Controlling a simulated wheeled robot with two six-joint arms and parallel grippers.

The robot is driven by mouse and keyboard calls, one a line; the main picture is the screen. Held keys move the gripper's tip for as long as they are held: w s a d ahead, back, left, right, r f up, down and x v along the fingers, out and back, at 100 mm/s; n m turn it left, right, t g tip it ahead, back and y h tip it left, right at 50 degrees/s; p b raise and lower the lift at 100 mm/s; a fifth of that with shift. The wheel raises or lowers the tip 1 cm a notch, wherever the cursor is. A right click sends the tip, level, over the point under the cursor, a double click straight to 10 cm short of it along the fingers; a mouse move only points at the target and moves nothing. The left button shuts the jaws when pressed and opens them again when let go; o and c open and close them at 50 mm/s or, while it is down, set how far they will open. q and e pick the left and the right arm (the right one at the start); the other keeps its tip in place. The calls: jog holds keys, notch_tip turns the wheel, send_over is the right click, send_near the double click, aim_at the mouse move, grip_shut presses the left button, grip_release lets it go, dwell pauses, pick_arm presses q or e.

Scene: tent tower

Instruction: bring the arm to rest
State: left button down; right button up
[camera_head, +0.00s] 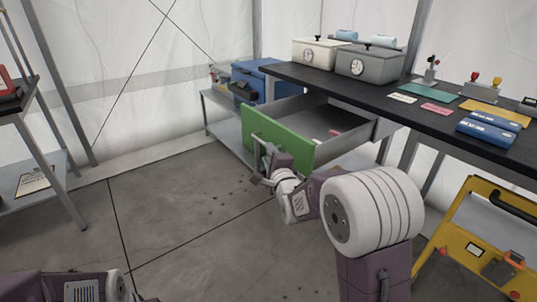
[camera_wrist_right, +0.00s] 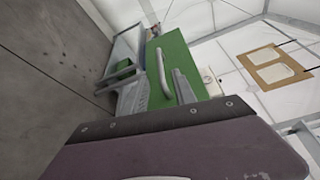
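My right arm reaches out to the open drawer under the dark workbench. The drawer's green front (camera_head: 275,136) faces the room, and its grey inside shows behind it. My right gripper (camera_head: 261,170) is close in front of the green front, near its left part. In the right wrist view the two grey fingers (camera_wrist_right: 152,88) stand apart. The light bar handle (camera_wrist_right: 162,74) of the green front (camera_wrist_right: 185,58) shows between them. I cannot tell whether they touch it. Part of my left arm shows at the lower left; its gripper is out of view.
The workbench (camera_head: 390,97) carries a white box (camera_head: 312,53), a grey box (camera_head: 368,65) and blue packs (camera_head: 487,129). A yellow frame (camera_head: 460,225) stands at the right. A rack (camera_head: 50,205) stands at the left. The middle floor (camera_head: 185,210) is clear.

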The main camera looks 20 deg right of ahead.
jog(key=s+a+f+n+g, duration=0.1)
jog(key=s+f+n+g, duration=0.85)
jog(key=s, duration=0.55)
jog(key=s+a+f+n+g, duration=0.1)
jog(key=s+f+n+g, duration=0.5)
jog(key=s+f+n, duration=0.75)
notch_tip(320, 180, up, 37)
jog(key=s+m+p, duration=0.2)
jog(key=p, duration=3.4)
jog(key=shift+s+m+y, duration=0.15)
jog(key=shift+m+y, duration=0.15)
jog(key=shift+y, duration=0.1)
